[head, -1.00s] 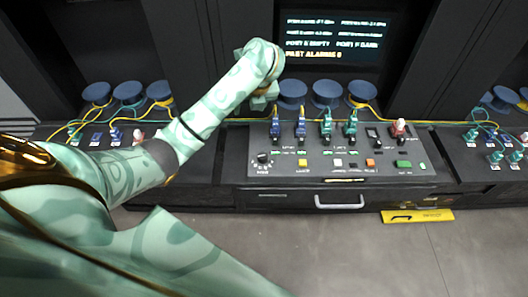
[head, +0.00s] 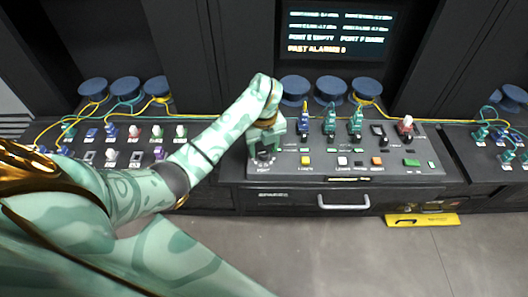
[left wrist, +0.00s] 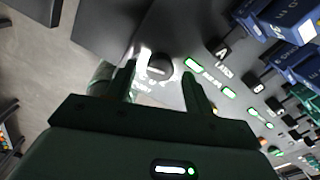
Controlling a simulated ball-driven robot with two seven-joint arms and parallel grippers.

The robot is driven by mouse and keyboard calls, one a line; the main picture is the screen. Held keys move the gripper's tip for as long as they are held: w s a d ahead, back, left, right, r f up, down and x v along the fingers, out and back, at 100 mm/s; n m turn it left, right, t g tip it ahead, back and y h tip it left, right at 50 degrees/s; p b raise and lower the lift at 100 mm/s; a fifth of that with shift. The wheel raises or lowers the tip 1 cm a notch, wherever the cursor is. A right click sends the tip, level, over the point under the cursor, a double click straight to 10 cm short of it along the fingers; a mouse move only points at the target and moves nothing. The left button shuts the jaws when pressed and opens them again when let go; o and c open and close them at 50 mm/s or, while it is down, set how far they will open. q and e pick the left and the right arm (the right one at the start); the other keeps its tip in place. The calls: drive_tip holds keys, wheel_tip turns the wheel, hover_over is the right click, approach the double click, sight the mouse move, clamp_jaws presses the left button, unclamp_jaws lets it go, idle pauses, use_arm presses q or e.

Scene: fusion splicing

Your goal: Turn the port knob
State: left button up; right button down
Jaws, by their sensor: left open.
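The port knob is a round black dial on the left end of the sloped grey panel. In the left wrist view the knob (left wrist: 158,68) lies just beyond and between the two fingertips, with printed marks around it. In the head view the knob (head: 264,157) shows only partly below my left gripper (head: 266,145), which points down over it. My left gripper (left wrist: 160,80) is open, its two dark fingers on either side of the knob; I cannot tell whether they touch it. My right gripper is not in view.
The panel (head: 340,168) also holds blue and green connectors (head: 330,122), coloured buttons and a red-and-white connector (head: 405,126). A drawer handle (head: 343,201) and a yellow tool (head: 421,220) are in front. A screen (head: 338,32) stands behind, near blue spools (head: 331,90).

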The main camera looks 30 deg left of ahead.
use_arm(q)
drive_tip(key=shift+f, duration=0.7)
drive_tip(key=c, duration=1)
drive_tip(key=shift+r, duration=0.1)
